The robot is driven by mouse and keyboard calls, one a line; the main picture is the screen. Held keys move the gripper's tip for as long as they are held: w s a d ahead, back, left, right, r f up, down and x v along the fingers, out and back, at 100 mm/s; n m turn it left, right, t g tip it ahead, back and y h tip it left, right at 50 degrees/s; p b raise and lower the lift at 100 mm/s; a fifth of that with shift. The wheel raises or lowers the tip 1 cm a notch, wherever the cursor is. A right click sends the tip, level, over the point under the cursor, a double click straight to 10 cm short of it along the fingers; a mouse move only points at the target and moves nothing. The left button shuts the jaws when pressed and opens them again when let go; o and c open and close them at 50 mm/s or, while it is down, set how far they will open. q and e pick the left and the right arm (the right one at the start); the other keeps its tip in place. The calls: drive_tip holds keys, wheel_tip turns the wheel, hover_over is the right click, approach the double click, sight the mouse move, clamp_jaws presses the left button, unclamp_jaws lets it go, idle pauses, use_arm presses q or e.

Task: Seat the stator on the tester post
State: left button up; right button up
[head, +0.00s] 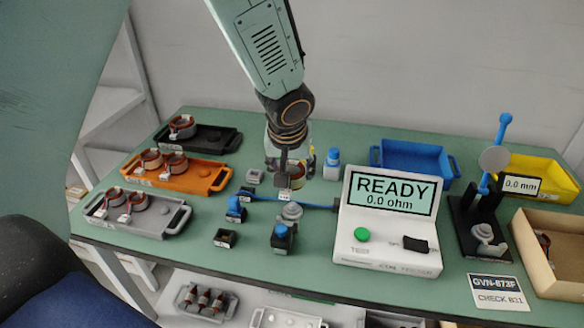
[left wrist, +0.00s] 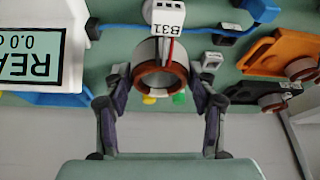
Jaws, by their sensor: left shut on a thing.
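My left gripper (head: 290,160) is shut on a stator (head: 297,175), a copper-brown wound ring with a pale outer band, and holds it over the middle of the bench. In the left wrist view the stator (left wrist: 160,82) sits between the two fingers, its wires leading to a white B31 tag (left wrist: 167,18). A grey round post (head: 291,211) stands in front of the held stator, apart from it; its top is bare. The white tester (head: 388,240) reads READY, 0.0 ohm. My right gripper is not in view.
Grey (head: 140,222), orange (head: 205,178) and black (head: 219,140) trays hold more stators at left. Blue-topped pieces (head: 283,238) and a blue cable (head: 262,197) lie near the post. A black gauge stand (head: 468,222), blue bin (head: 414,157), yellow bin (head: 540,173) and cardboard box (head: 535,264) occupy the right.

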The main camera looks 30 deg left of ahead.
sight(292, 205)
use_arm(q)
drive_tip(key=shift+w+d+f, duration=0.1)
drive_tip(key=shift+w+d, duration=0.05)
drive_tip(key=shift+f+b, duration=0.55)
drive_tip(key=shift+b, duration=0.1)
wheel_tip(292, 205, down, 3)
drive_tip(key=shift+b, duration=1.15)
drive_tip(key=shift+f+b, duration=0.3)
drive_tip(key=shift+f+b, duration=1.75)
drive_tip(key=shift+b, duration=0.3)
drive_tip(key=o, duration=1.5)
drive_tip(key=shift+o, duration=0.2)
drive_tip(key=v, duration=1.2)
